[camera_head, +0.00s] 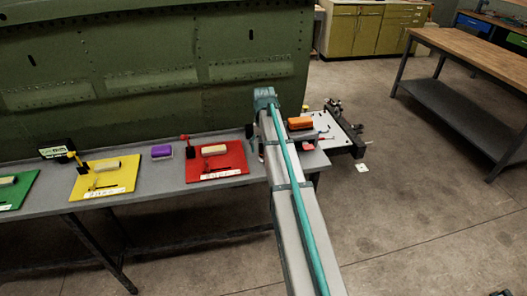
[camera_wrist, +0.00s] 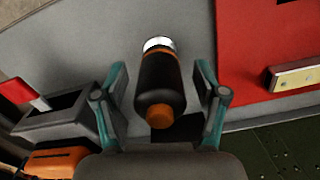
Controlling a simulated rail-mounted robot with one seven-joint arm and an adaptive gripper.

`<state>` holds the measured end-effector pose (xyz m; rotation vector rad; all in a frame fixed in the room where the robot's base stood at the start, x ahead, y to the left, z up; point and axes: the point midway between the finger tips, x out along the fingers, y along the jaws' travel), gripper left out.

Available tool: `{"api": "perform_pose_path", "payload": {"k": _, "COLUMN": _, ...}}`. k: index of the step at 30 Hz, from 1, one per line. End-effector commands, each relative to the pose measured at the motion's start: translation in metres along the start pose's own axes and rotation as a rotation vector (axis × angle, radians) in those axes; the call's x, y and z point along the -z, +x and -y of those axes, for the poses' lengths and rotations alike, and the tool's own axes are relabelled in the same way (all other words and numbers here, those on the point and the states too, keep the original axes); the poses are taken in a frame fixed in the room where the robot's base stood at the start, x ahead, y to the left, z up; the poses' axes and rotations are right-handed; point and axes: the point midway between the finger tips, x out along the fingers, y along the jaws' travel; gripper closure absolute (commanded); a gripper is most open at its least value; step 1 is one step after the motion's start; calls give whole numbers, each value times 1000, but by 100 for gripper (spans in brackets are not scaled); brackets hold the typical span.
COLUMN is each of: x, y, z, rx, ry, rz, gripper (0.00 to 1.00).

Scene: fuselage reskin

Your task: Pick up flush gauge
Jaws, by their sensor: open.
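A dark cylindrical tool with an orange end and a silver ring shows in the middle of the wrist view (camera_wrist: 160,82); I take it for the flush gauge, but its shape alone does not settle this. My gripper (camera_wrist: 161,72) is open, with one teal finger on each side of the tool. Gaps show between the fingers and the tool, so it is not gripped. In the head view my arm hides the tool and most of the gripper, over the right part of the grey bench (camera_head: 229,192).
A red board (camera_head: 215,171) lies beside my arm. A yellow board (camera_head: 104,187), a green board (camera_head: 15,195) and a purple block (camera_head: 161,152) lie further left. An orange block (camera_head: 300,123) sits at the right. The green fuselage panel (camera_head: 150,65) rises behind the bench.

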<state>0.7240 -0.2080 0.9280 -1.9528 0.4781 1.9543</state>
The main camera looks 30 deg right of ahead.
Motion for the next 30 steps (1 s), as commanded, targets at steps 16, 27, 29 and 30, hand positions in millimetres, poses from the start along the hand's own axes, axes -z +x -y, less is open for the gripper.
{"api": "perform_pose_path", "payload": {"k": 16, "x": 0, "y": 0, "z": 0, "rx": 0, "ry": 0, "rz": -1, "gripper": 89}}
{"api": "perform_pose_path", "payload": {"k": 27, "x": 1, "y": -3, "z": 0, "rx": 0, "ry": 0, "rz": -2, "gripper": 93}}
{"api": "perform_pose_path", "payload": {"k": 29, "x": 1, "y": -5, "z": 0, "rx": 0, "ry": 0, "rz": -2, "gripper": 93}}
{"api": "perform_pose_path", "payload": {"k": 30, "x": 1, "y": -7, "z": 0, "rx": 0, "ry": 0, "rz": -2, "gripper": 93}}
